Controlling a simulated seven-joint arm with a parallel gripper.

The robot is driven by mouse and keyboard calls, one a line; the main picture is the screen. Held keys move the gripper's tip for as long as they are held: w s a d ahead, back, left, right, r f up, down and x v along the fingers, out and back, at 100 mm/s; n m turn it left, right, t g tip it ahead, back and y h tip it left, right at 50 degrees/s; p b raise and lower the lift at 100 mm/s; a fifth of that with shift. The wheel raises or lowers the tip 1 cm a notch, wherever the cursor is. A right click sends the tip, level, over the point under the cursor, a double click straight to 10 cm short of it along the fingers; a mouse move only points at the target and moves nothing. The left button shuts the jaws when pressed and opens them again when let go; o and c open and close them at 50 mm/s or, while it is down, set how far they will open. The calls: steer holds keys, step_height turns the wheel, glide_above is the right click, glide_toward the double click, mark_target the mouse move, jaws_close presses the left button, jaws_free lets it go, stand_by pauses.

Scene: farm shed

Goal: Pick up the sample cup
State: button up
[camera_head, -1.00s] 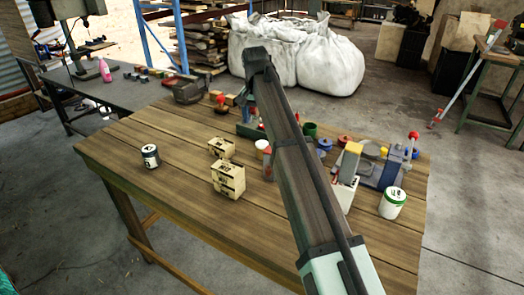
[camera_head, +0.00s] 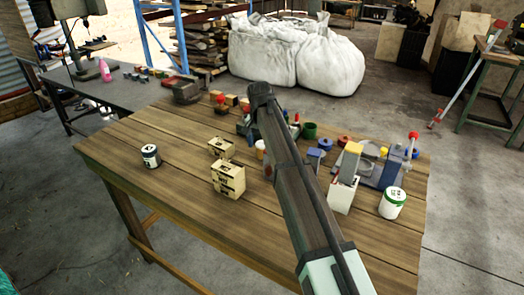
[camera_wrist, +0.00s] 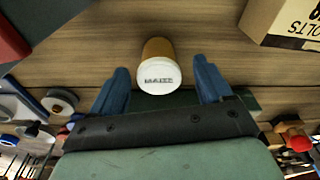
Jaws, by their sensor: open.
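A small cup with an amber body and a white lid marked MAIZE (camera_wrist: 158,76) is in the wrist view, between the two blue fingers of my gripper (camera_wrist: 160,84). The fingers are open, one on each side, with gaps between them and the cup. I cannot tell how far the fingertips are above the table.
The wooden table (camera_head: 130,135) holds cardboard boxes (camera_head: 228,179) left of my arm and a labelled can (camera_head: 151,156) further left. The table's front left is clear.

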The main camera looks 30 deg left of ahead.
steer(key=shift+w+f, duration=0.15)
steer(key=shift+f, duration=1.15)
steer(key=c, duration=1.1)
